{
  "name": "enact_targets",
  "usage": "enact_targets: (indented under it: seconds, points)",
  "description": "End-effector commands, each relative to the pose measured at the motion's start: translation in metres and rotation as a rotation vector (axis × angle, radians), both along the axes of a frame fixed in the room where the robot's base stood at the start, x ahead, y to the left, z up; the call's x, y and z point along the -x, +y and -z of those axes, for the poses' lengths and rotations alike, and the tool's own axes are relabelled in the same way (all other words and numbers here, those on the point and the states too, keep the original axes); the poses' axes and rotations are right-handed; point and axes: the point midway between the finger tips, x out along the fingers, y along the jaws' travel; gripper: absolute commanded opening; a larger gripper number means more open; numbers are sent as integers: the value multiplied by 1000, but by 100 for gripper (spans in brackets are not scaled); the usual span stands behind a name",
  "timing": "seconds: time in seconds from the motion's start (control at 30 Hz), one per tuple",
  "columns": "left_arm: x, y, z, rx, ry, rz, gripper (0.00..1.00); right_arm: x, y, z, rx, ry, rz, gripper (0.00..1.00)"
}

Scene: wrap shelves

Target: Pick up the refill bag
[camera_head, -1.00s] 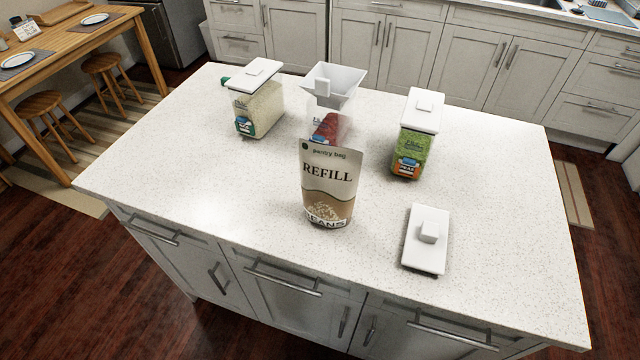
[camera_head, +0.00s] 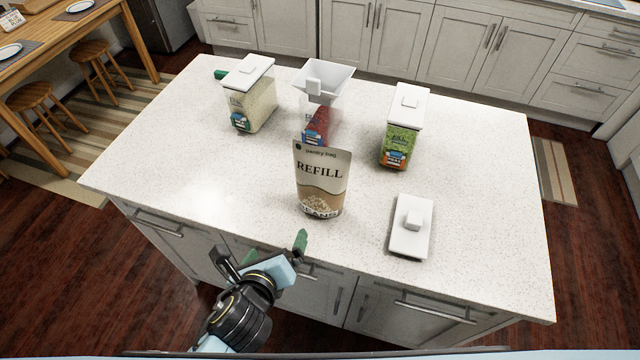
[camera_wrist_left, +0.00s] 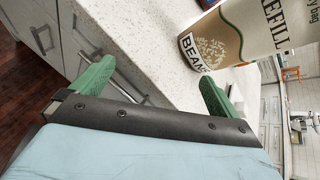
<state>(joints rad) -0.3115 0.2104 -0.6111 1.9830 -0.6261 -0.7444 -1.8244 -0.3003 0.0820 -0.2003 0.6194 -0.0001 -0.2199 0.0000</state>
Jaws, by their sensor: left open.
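The refill bag (camera_head: 322,180), tan and brown with REFILL printed on it, stands upright on the white speckled island top, near its front middle. It also shows in the left wrist view (camera_wrist_left: 245,32) at the upper right, partly cut off by the frame. My left gripper (camera_head: 275,250) is at the island's front edge, in front of the bag and apart from it. In the left wrist view its green fingers (camera_wrist_left: 155,88) are spread with nothing between them. My right gripper is not in view.
Behind the bag stands a container with a white funnel top (camera_head: 322,82) and red contents. A lidded container of pale grains (camera_head: 252,95) is at the left, a green-filled one (camera_head: 403,128) at the right. A loose white lid (camera_head: 411,227) lies right of the bag.

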Motion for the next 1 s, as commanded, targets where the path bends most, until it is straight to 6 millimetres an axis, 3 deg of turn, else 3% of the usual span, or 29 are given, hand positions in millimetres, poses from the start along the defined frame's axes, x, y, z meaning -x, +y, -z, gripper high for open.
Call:
enact_targets:
  seconds: [0.1,0.3,0.47,0.73,1.0]
  points:
    - [-2,-24,-12,-220,-129,208,100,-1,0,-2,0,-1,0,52]
    - [-1,-47,-21,-433,-258,390,100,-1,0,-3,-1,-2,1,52]
    - [-17,-56,-15,-466,-280,416,100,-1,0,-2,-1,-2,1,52]
    - [-60,-70,4,-464,-278,414,100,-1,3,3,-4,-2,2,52]
    - [-77,-75,11,-462,-277,413,100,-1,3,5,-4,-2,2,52]
